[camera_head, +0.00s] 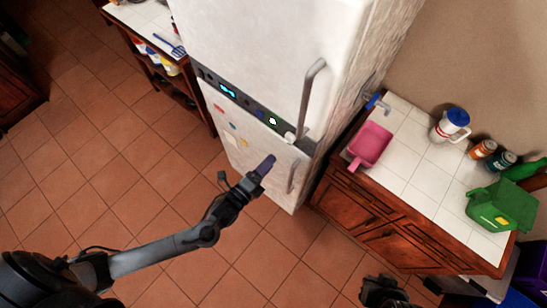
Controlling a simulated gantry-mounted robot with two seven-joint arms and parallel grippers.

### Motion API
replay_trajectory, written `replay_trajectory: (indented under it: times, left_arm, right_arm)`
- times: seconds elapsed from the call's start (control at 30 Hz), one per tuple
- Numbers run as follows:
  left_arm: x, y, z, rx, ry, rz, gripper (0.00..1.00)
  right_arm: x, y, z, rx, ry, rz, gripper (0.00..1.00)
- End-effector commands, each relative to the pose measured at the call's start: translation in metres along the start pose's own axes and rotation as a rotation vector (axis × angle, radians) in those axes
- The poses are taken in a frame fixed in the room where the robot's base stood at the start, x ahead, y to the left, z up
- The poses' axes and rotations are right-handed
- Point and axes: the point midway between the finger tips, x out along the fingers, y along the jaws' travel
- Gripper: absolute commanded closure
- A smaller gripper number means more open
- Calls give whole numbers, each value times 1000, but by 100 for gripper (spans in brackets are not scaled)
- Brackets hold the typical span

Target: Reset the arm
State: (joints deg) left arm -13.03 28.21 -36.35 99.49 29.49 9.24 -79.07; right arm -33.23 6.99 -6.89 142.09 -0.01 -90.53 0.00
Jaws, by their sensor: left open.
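My left arm reaches in from the lower left. Its gripper (264,167) is in front of the lower door of the white fridge (262,60) and looks empty. The gripper appears close to the lower door handle (292,177), but I cannot tell the exact gap. Both fridge doors look shut. The upper door handle (312,95) stands above it. Part of my right arm (383,292) shows at the bottom edge, and its fingertips cannot be made out.
A tiled counter (407,160) on the right holds a pink dustpan-like item (370,145), a white jug (450,125), cans (482,149) and a green container (502,205). A shelf unit (150,45) stands left of the fridge. The tiled floor (120,160) is clear.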

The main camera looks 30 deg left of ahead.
Motion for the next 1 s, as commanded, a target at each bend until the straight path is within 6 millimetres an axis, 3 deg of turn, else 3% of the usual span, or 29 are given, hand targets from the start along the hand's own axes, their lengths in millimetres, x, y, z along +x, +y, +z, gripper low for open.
replay_trajectory:
  times: [0.57, 0.73, 0.77, 0.9, 1.0]
  left_arm:
    - [-7, 0, 0, 0, 0, 1, 37]
    - [-22, 2, -8, -34, -11, 37, 37]
    - [-26, -2, -8, -51, -24, 41, 37]
    - [-31, -50, -1, -212, -106, 71, 37]
    - [-35, -66, 6, -401, -152, 185, 37]
  right_arm:
    - [0, 0, 0, 2, 0, -1, 100]
    - [-10, 0, -3, 3, 0, -2, 100]
    - [-14, 0, -5, 4, 0, -2, 100]
    - [-32, 0, -11, 5, 0, -4, 100]
    - [-40, 0, -13, 5, 2, -4, 100]
